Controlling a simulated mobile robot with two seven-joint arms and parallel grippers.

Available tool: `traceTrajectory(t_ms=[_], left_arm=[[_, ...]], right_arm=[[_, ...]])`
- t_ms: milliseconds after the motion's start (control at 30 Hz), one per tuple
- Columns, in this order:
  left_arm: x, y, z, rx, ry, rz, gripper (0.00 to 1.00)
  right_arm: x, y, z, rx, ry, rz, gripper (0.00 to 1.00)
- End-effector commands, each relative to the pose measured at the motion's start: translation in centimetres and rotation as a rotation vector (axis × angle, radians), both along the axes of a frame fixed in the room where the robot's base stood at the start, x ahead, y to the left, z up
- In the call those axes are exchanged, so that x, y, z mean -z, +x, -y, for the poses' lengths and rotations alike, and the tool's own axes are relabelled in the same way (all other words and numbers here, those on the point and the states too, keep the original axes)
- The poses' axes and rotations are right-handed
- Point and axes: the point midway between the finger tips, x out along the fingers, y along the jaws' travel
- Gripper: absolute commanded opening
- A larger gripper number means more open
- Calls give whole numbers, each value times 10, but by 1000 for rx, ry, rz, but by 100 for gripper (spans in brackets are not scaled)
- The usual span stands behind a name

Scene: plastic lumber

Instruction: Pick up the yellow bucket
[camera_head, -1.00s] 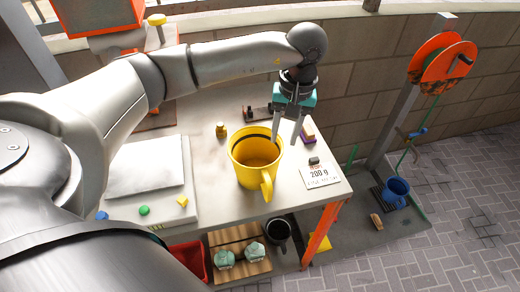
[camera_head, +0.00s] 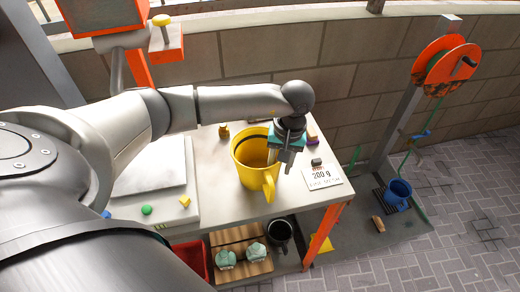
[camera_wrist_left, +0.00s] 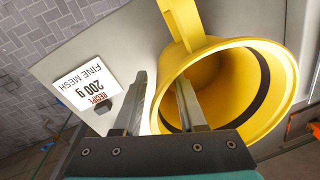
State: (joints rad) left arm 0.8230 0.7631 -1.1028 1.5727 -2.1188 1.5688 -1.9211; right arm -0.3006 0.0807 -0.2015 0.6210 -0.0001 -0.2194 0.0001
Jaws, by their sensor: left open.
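The yellow bucket (camera_head: 255,178) stands upright on the pale worktop, with its open top up and its handle toward the front right in the head view. In the left wrist view the bucket (camera_wrist_left: 278,105) fills the right half. My left gripper (camera_head: 279,163) is open at the bucket's right rim. In the left wrist view its fingers (camera_wrist_left: 161,78) straddle the rim: one lies outside the wall, the other over or in the opening. I cannot tell whether they touch it. My right gripper is not in view.
A white "200 g" card (camera_head: 322,177) lies right of the bucket with a small dark block on it. A white flat-topped unit (camera_head: 150,175) stands to the left. A lower shelf holds a black cup (camera_head: 280,232). A blue bucket (camera_head: 398,191) stands at the right.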

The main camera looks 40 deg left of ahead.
Motion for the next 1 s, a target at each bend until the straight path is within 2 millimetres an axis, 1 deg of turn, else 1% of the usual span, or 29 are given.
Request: traceTrajectory(t_ms=[67, 400, 1000], left_arm=[[0, 0, 0, 0, 0, 0, 39], [0, 0, 0, 0, 0, 0, 1], [1, -1, 2, 1, -4, -3, 0]], right_arm=[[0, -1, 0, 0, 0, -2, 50], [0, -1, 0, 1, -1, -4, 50], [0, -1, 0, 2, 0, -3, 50]])
